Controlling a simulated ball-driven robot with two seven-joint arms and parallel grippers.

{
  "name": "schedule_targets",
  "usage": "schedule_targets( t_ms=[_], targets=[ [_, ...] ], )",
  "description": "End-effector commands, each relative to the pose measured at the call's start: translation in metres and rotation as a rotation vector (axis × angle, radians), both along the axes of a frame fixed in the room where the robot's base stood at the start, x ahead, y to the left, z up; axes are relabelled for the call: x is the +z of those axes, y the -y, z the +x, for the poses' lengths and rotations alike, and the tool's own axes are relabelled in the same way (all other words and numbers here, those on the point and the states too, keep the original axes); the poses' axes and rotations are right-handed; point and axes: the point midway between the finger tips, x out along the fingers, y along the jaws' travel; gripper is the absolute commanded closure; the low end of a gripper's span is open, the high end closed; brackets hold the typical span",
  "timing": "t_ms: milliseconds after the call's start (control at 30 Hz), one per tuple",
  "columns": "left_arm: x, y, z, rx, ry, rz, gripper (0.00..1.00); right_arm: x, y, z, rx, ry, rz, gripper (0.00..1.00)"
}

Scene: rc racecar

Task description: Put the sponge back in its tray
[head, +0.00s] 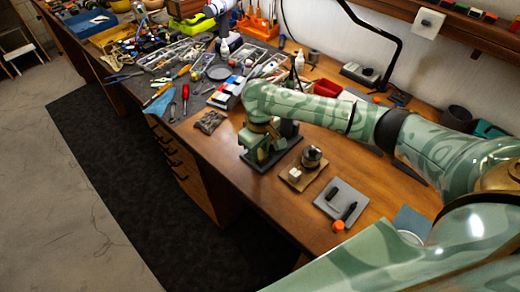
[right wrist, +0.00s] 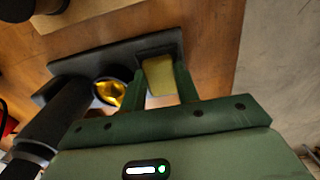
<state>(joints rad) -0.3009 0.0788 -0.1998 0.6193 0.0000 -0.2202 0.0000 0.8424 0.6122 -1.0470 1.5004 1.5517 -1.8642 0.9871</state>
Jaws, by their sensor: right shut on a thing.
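My right gripper (head: 262,150) reaches down to the dark stand (head: 285,150) on the bench. In the right wrist view my right gripper (right wrist: 162,88) is shut on the yellow sponge (right wrist: 159,76), with one finger on each side. The sponge lines up with the dark rectangular tray (right wrist: 158,50) at one end of the stand; the tray's rim shows beyond it. I cannot tell whether the sponge rests on the tray floor or hangs just above it. In the head view the gripper hides the sponge. My left gripper is not in view.
A shiny gold ball of wire (right wrist: 110,93) sits in a dark holder beside the tray. A wooden board (head: 291,181) with a round tin and pale block is near, then a grey mat (head: 341,199) with dark tools. Bare bench lies in front of the stand.

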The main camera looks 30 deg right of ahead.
Motion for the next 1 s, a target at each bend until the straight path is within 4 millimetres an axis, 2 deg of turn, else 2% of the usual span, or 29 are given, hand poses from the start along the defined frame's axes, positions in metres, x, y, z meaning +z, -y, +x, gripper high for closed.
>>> schedule_targets(
  t_ms=[33,300,333,400,633,667,800,1000],
  targets=[
    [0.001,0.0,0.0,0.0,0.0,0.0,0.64,-0.006,0.0,-0.003,-0.001,-0.01,-0.002,0.87],
    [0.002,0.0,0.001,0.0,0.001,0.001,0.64,-0.017,0.0,-0.006,-0.001,-0.016,-0.005,0.87],
    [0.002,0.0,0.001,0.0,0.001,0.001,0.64,-0.017,0.0,-0.006,-0.001,-0.016,-0.005,0.66],
    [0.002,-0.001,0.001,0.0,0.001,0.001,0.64,-0.017,0.0,-0.006,-0.001,-0.017,-0.005,0.5],
    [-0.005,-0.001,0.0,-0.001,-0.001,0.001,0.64,-0.012,0.0,-0.005,-0.001,-0.016,-0.003,0.49],
    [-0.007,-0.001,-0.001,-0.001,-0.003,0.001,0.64,-0.008,-0.001,-0.005,0.0,-0.015,-0.001,0.47],
    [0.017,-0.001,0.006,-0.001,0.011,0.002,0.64,0.033,-0.001,-0.004,0.0,-0.011,-0.002,0.47],
    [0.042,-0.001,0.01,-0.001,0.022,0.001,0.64,0.086,0.0,-0.003,0.0,-0.008,-0.003,0.47]
  ],
)
